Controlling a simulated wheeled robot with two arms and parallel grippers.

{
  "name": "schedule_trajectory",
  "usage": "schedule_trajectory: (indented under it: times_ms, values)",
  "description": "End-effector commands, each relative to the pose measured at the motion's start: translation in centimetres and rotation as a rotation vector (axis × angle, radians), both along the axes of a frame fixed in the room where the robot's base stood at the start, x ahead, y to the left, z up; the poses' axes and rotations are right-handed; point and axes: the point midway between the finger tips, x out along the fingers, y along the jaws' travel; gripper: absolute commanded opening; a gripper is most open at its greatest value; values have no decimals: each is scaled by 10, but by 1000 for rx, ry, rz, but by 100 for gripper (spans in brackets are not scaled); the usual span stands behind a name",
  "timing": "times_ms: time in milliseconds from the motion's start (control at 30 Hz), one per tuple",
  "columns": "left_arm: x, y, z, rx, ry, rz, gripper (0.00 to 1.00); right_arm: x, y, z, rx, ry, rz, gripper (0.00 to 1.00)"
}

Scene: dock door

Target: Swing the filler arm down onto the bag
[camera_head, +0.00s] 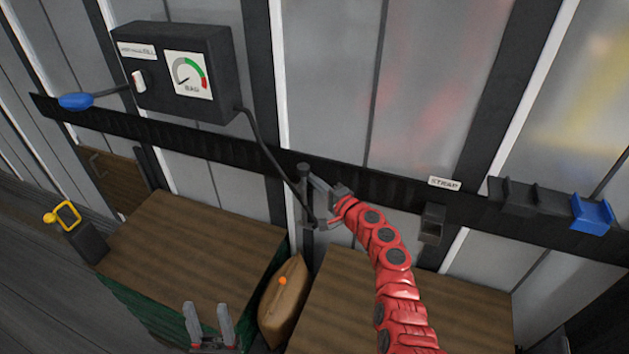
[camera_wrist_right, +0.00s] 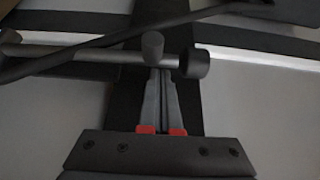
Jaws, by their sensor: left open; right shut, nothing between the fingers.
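The filler arm (camera_head: 308,200) hangs by the black wall rail, a dark upright piece with a knob on top, joined to a black hose. In the right wrist view, its grey bar (camera_wrist_right: 90,50) runs across, with a round knob (camera_wrist_right: 152,45) and a dark cylinder at the end. My right gripper (camera_head: 316,184) is shut and empty, its tips against or just behind the bar; contact is unclear. The brown bag (camera_head: 288,305), with an orange valve (camera_head: 282,281), stands in the gap between wooden crates, below the filler arm. My left gripper (camera_head: 209,318) is open and empty, left of the bag.
A dark gauge box (camera_head: 172,72) with a blue-handled lever (camera_head: 76,101) hangs at upper left. Wooden crates (camera_head: 190,255) flank the bag. A yellow-handled tool (camera_head: 68,214) stands at far left. A blue holder (camera_head: 591,214) sits on the rail at right.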

Motion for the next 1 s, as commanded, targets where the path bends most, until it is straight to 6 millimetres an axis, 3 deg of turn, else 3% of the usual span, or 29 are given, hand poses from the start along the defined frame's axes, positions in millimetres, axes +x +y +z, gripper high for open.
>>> schedule_trajectory:
  times_ms: [267,467,800,1000]
  values:
    - [0,0,-19,0,0,0,50,-10,4,-5,-19,-47,1,0]
    - [0,0,-49,0,0,0,50,-26,11,-11,-50,-123,2,0]
    - [0,0,-147,0,0,0,50,-75,31,-32,-156,-383,1,0]
    - [0,0,-191,0,0,0,50,-107,43,-42,-207,-503,-3,0]
